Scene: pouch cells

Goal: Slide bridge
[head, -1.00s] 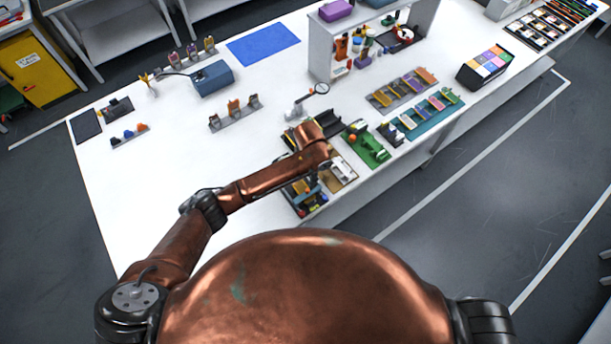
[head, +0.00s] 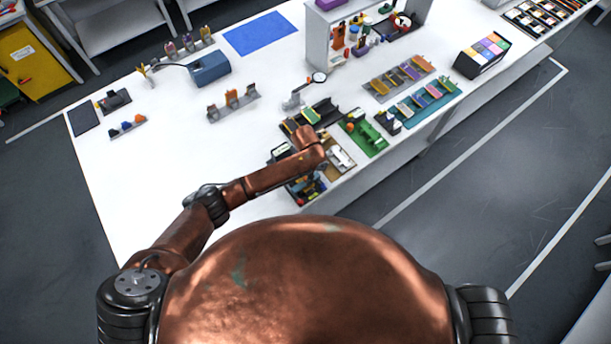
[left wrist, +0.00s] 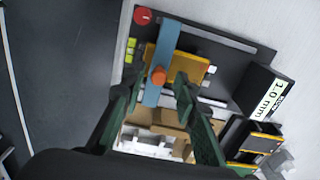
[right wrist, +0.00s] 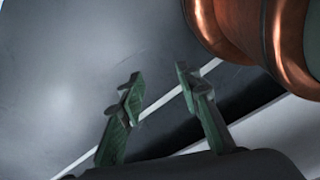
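In the left wrist view, a blue bridge (left wrist: 162,62) with an orange knob (left wrist: 158,76) spans a dark station (left wrist: 218,52). A flat golden-yellow piece (left wrist: 188,66) lies under the bridge. My left gripper (left wrist: 157,90) is open, its green fingers on either side of the knob, with gaps between; contact is not visible. In the head view the station (head: 306,187) shows at the table's near edge, partly covered by my left arm, which hides the gripper. My right gripper (right wrist: 153,82) is open and empty in the right wrist view, away from the station.
A red button (left wrist: 143,16) and a block labelled 1.0 mm (left wrist: 266,92) adjoin the station. A tan tray with a pale part (head: 340,155) and a green fixture (head: 364,138) stand close by.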

